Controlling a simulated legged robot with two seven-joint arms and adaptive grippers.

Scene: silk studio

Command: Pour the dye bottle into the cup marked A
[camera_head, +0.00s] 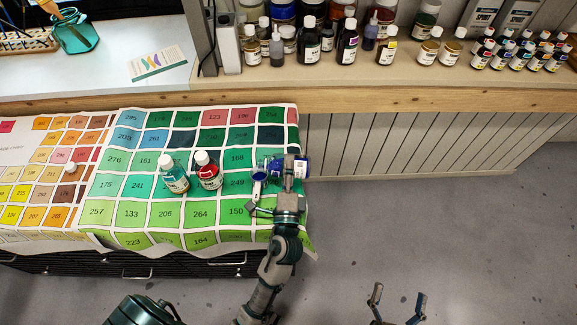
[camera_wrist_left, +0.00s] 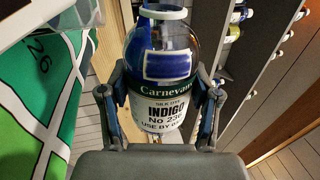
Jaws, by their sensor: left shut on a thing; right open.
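My left gripper (camera_head: 287,172) is shut on the blue dye bottle (camera_head: 302,168) over the right edge of the colour chart. In the left wrist view the left gripper (camera_wrist_left: 160,110) grips the sides of the indigo bottle (camera_wrist_left: 165,88), labelled "INDIGO No 236", with a pale ring at its top. In the head view the bottle looks tilted and is partly hidden by the gripper. A small white-rimmed, blue-centred thing (camera_head: 259,177) shows just left of the gripper. I cannot tell whether it is a cup. No mark A is readable. My right gripper (camera_head: 398,294) is open and empty above the floor.
A teal bottle (camera_head: 174,173) and a red bottle (camera_head: 208,170) stand left of the left gripper on the colour chart (camera_head: 105,213). A small white cap-like thing (camera_head: 70,168) lies further left. Several bottles crowd the back shelf (camera_head: 380,78). The floor at right is clear.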

